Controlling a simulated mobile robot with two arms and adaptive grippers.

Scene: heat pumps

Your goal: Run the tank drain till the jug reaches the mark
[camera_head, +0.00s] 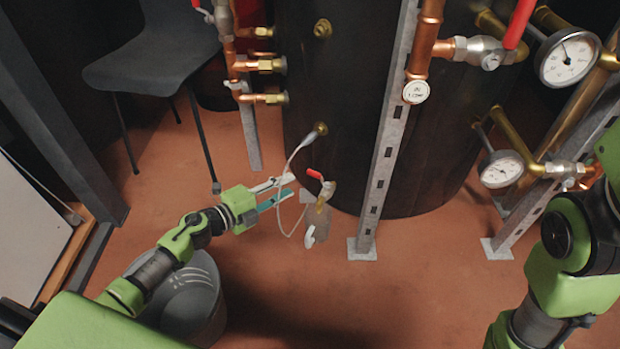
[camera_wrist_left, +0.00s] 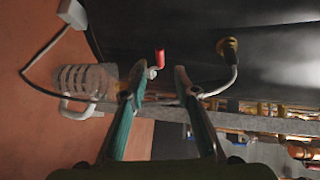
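The dark tank (camera_head: 345,100) stands upright at the back. Its drain valve, with a red lever (camera_head: 315,174) and brass body (camera_head: 325,192), sits low on the front. A clear jug (camera_head: 318,222) with a white handle (camera_head: 309,237) is under the valve; its water level and mark cannot be made out. My left gripper (camera_head: 290,186) is open and empty, just left of the valve, fingers pointing at it. In the left wrist view the red lever (camera_wrist_left: 160,57) shows beyond the gap between my open fingertips (camera_wrist_left: 159,75), and the jug (camera_wrist_left: 84,80) is at the left. My right gripper is out of view.
A thin pale cable (camera_head: 289,165) loops beside the valve and jug. A metal post (camera_head: 385,150) stands just right of them. A grey bucket (camera_head: 205,310) is under my left arm, and a dark chair (camera_head: 155,60) is at the back left. Open floor lies in front.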

